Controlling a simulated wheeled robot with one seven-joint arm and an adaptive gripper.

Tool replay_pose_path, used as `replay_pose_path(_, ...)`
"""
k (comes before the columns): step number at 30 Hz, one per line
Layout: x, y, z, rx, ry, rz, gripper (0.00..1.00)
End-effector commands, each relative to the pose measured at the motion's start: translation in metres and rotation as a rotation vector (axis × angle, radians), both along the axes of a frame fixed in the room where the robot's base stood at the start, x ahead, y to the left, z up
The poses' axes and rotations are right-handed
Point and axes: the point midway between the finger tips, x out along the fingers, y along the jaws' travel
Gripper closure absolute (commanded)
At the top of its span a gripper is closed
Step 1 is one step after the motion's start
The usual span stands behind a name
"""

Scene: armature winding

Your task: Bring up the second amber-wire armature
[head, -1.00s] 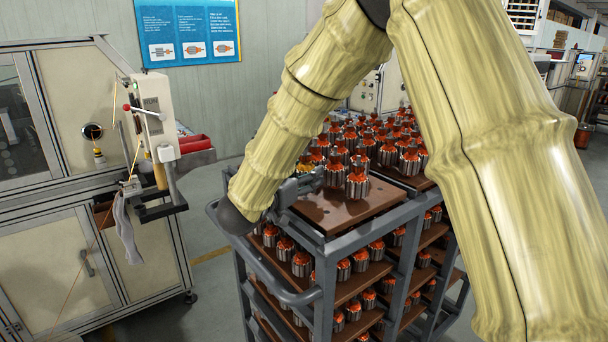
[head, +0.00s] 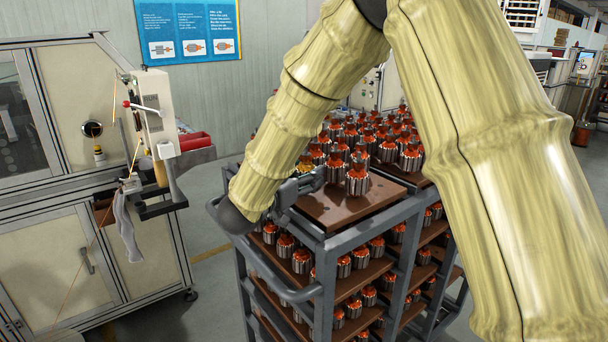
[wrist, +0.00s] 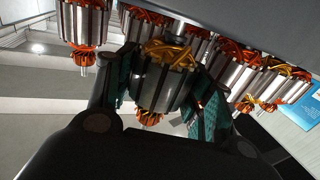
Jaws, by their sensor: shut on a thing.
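An armature with amber-yellow wire (wrist: 163,82) and a ribbed steel core is between the two fingers of my gripper (wrist: 158,95) in the wrist view. The fingers are shut on the sides of its core. In the head view, my gripper (head: 298,188) is at the near left corner of the cart's top, and a little amber wire (head: 305,168) shows just behind it. Most of the held armature is hidden there. I cannot tell whether it touches the board. Orange-red-wire armatures (head: 357,178) stand upright close by on the brown board (head: 350,212).
The grey cart (head: 330,250) holds several shelves of armatures. More armatures crowd the held one in the wrist view, one at the left (wrist: 83,25) and others at the right (wrist: 283,80). A winding machine (head: 155,120) with a red bin (head: 195,142) stands at the left.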

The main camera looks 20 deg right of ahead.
Motion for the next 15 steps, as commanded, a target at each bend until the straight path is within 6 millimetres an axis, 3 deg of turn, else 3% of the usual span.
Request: replay_pose_path(15,0.0001,0.0,-0.0068,0.0,-0.001,0.0,0.91)
